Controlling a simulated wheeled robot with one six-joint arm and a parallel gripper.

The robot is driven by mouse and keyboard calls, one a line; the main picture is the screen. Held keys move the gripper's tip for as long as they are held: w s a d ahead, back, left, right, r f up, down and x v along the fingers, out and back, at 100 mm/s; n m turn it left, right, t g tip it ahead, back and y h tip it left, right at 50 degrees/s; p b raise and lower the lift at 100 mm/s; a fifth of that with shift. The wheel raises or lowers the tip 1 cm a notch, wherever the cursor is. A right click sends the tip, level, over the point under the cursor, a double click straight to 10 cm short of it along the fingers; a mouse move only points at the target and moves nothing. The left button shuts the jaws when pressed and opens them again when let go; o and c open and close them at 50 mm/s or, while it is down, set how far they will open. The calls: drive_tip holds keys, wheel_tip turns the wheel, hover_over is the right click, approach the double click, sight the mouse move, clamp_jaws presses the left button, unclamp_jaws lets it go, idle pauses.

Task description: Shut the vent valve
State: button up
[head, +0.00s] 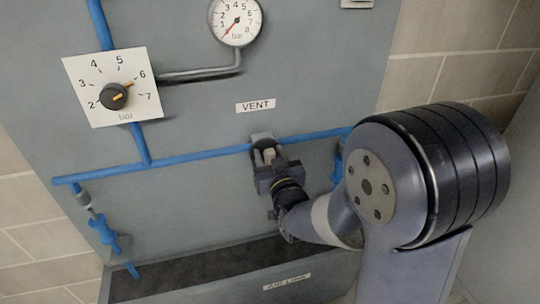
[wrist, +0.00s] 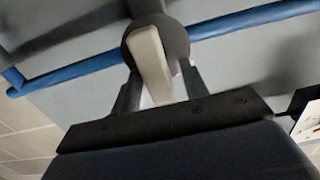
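The vent valve (head: 262,140) sits on the blue pipe just below the VENT label (head: 255,106). In the wrist view, its dark round body (wrist: 175,42) carries a pale flat lever (wrist: 150,62) that lies across the pipe's line. My gripper (head: 267,168) is right at the lever. In the wrist view, my gripper (wrist: 160,76) has one finger on each side of the lever, with a visible gap at the right finger. The fingers look open around it, and contact at the left finger is unclear.
A regulator knob (head: 114,96) on a numbered plate and a pressure gauge (head: 236,20) are on the grey panel above. A blue coupling (head: 103,229) hangs at the lower left. A dark trough (head: 195,270) runs below. My arm hides the pipe's right end.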

clamp_jaws()
drive_tip(key=shift+f+m+b, duration=0.1)
drive_tip(key=shift+m+b, duration=0.2)
drive_tip(key=shift+b, duration=0.25)
drive_tip(key=b, duration=0.1)
drive_tip(key=m+b, duration=0.1)
drive_tip(key=b, duration=0.1)
drive_tip(key=m+b, duration=0.1)
drive_tip(key=shift+d+f, duration=0.25)
drive_tip(key=m+b, duration=1)
drive_tip(key=d+f+m+b, duration=0.1)
drive_tip(key=m+b, duration=0.4)
drive_tip(key=shift+w+d+b, duration=0.1)
drive_tip(key=shift+w+b, duration=0.15)
drive_tip(key=shift+b, duration=0.1)
drive_tip(key=shift+m, duration=0.3)
